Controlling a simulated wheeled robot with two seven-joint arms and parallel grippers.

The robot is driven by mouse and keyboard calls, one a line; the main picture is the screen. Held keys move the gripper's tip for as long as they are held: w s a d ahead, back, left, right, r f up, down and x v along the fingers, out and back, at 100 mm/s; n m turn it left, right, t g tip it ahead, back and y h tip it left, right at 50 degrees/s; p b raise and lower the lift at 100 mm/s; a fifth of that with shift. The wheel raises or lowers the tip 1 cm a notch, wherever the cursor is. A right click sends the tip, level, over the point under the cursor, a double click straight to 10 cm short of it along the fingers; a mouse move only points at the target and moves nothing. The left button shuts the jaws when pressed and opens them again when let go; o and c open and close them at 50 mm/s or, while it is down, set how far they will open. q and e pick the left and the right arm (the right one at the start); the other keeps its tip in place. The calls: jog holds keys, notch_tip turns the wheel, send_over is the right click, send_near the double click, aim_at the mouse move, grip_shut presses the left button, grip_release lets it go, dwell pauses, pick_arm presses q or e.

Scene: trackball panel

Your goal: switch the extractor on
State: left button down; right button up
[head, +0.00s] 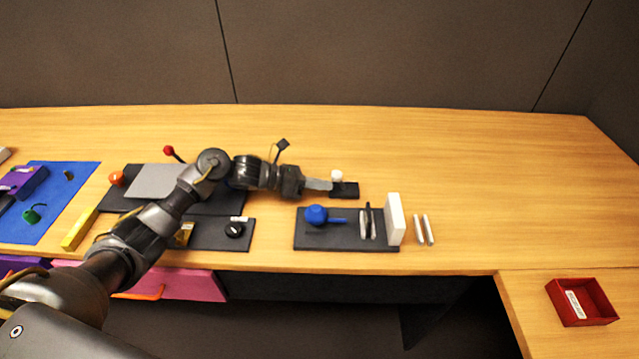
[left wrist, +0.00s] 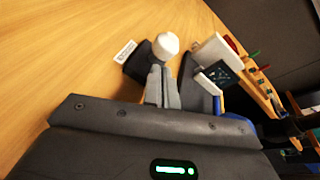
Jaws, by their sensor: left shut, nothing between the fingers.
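A white round knob (head: 336,175) stands on a small dark box (head: 347,191) on the desk. In the left wrist view the white knob (left wrist: 166,44) and the dark box (left wrist: 137,62) lie just past my fingertips, with a white label (left wrist: 126,50) beside the box, its text too small to read. I cannot tell if this is the extractor's switch. My left gripper (head: 327,185) is shut and empty, its fingertips close beside the knob and box. In the left wrist view the closed fingers (left wrist: 162,72) overlap the box's edge; contact cannot be told. My right gripper is not in view.
A dark board (head: 345,242) with a blue ball-ended handle (head: 316,214) and a white block (head: 395,220) lies in front. Two pale rods (head: 424,229) lie right of it. A black knob (head: 234,230) and red-tipped lever (head: 169,151) are left. The desk behind is clear.

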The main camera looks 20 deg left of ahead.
pick_arm(q)
jog(key=shift+r, duration=0.15)
jog(key=shift+d+r+g+y, duration=0.2)
jog(key=shift+r+g+y, duration=0.1)
jog(key=shift+y, duration=0.4)
